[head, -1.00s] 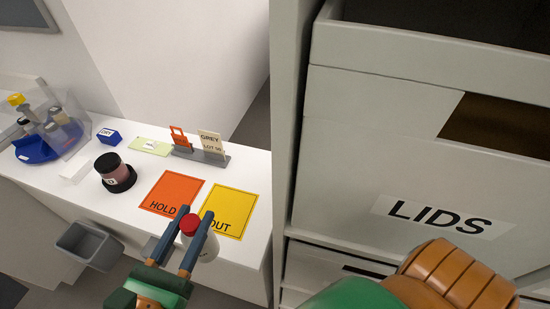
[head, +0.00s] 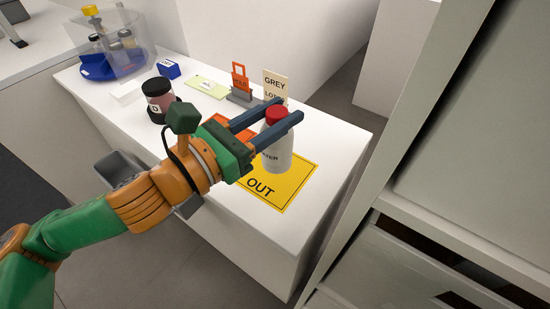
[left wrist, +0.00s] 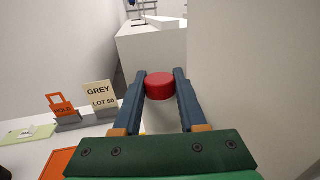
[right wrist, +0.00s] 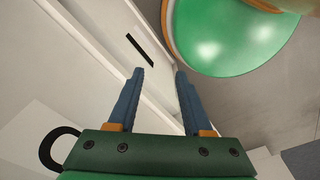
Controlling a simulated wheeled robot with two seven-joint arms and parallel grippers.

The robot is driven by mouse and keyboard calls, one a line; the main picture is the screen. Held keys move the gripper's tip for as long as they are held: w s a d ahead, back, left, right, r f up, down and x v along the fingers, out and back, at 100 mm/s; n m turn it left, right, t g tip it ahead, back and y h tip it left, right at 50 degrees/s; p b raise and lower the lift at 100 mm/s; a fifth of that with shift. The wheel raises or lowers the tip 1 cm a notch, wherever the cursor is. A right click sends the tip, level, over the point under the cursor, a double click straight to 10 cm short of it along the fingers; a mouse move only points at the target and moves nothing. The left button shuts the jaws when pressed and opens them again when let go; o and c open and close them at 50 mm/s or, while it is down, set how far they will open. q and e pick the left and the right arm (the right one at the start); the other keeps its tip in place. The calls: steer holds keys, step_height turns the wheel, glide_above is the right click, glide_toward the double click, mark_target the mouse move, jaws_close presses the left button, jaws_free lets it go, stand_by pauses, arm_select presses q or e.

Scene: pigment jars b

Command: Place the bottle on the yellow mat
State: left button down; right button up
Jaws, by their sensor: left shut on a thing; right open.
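The bottle (head: 277,150) is white-grey with a red cap and a printed label, and it is upright. My left gripper (head: 285,113) is shut on it near the top. The red cap (left wrist: 160,86) shows between the fingers in the left wrist view. In the head view the bottle overlaps the yellow mat (head: 300,178), which is marked OUT; I cannot tell if its base touches the mat. My right gripper (right wrist: 158,75) is open and empty in the right wrist view, near a white panel. It is not in the head view.
The orange mat (head: 217,120) lies left of the yellow one, partly behind my gripper. A card holder with a GREY card (head: 274,84) stands behind. A dark jar (head: 158,97), a blue block (head: 168,69) and a blue tray (head: 112,66) are further left. A grey bin (head: 118,168) hangs at the front.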

arm_select(q)
steer(key=w+f, duration=0.5)
steer(key=f, duration=0.4)
steer(key=shift+a, duration=0.15)
arm_select(e)
steer(key=shift+d+f, duration=0.15)
steer(key=shift+f, duration=0.55)
arm_select(q)
steer(key=c, duration=0.9)
jaws_free()
steer(key=shift+f, duration=0.15)
steer(key=o, duration=0.4)
steer(key=shift+s, duration=0.1)
arm_select(e)
steer(key=shift+f, duration=0.1)
arm_select(q)
steer(key=shift+o, duration=0.2)
steer(key=shift+r, duration=0.2)
